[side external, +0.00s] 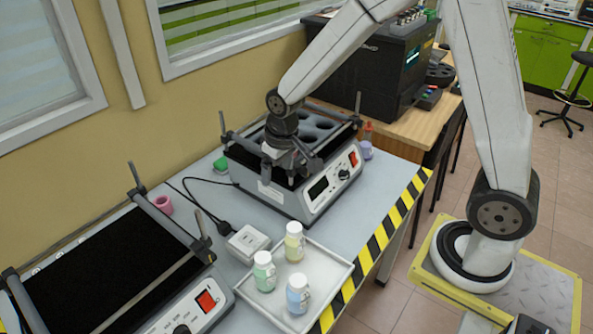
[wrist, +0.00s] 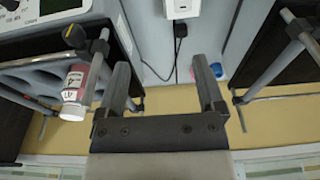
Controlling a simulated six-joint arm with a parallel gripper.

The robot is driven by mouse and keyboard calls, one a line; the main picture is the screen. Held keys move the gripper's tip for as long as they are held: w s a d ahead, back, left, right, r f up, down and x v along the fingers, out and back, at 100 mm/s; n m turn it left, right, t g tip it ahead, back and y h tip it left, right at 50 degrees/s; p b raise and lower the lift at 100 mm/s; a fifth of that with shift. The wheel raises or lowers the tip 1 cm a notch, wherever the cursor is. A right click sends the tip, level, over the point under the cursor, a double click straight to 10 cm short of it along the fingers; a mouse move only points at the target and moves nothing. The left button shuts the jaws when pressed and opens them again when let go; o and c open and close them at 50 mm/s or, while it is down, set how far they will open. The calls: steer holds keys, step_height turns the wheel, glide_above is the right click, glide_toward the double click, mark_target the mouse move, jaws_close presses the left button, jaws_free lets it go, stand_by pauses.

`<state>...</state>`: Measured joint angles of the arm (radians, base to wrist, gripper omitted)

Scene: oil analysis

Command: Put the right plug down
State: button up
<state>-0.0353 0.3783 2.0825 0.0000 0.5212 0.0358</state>
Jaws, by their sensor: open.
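A black plug (side external: 224,228) sits at the left edge of the white socket box (side external: 246,242), with dark cord running back from it. In the wrist view, the black plug (wrist: 180,29) is at the edge of the white socket box (wrist: 162,8), and its cord runs toward the wall. I cannot tell whether a second plug is there. My gripper (side external: 284,166) is over the front of the far machine, away from the plug. In the wrist view, my gripper (wrist: 160,66) has its fingers wide apart with nothing between them.
The far shaker (side external: 320,185) has a rack; a red-and-white bottle (wrist: 75,92) stands in it near my gripper. A near shaker (side external: 110,265) has raised side bars. A white tray (side external: 330,262) holds several bottles.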

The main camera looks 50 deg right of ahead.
steer(key=s+d+r, duration=0.1)
steer(key=s, duration=1.2)
steer(key=shift+d+r+t, duration=0.15)
steer(key=shift+d+t, duration=0.05)
steer(key=shift+t, duration=0.2)
